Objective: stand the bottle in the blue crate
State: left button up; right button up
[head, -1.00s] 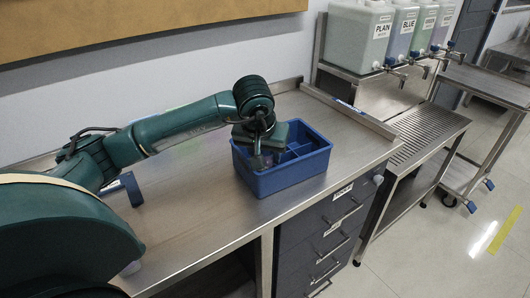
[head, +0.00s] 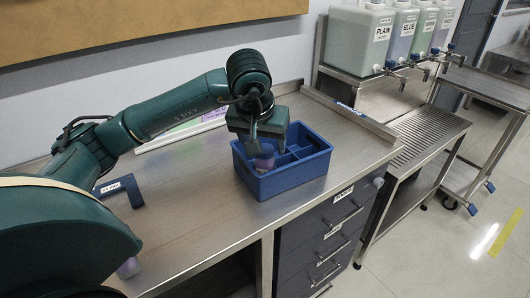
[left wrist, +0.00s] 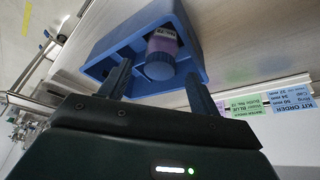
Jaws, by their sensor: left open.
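The blue crate (head: 290,180) stands on the steel bench near its front edge and has dividers inside. The bottle (head: 262,165), pinkish-purple with a blue-grey cap, stands in the crate's left compartment and looks upright. In the left wrist view the bottle (left wrist: 163,42) shows its cap toward me, with the crate's wall (left wrist: 115,35) around it. My left gripper (head: 267,148) is open above the bottle, its fingers apart and clear of the cap in the left wrist view (left wrist: 160,82). The bottle's base is hidden by the crate. My right gripper is not in view.
A blue bracket (head: 120,188) with a label stands on the bench at left. A small pale object (head: 128,267) is partly hidden by my arm. Coloured order labels (left wrist: 250,110) lie behind the crate. Several jugs (head: 358,38) stand at the back right. The bench's middle is clear.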

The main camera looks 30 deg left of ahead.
pick_arm(q)
jog(key=v, duration=0.6)
jog(key=shift+s, duration=0.15)
dwell(0.3)
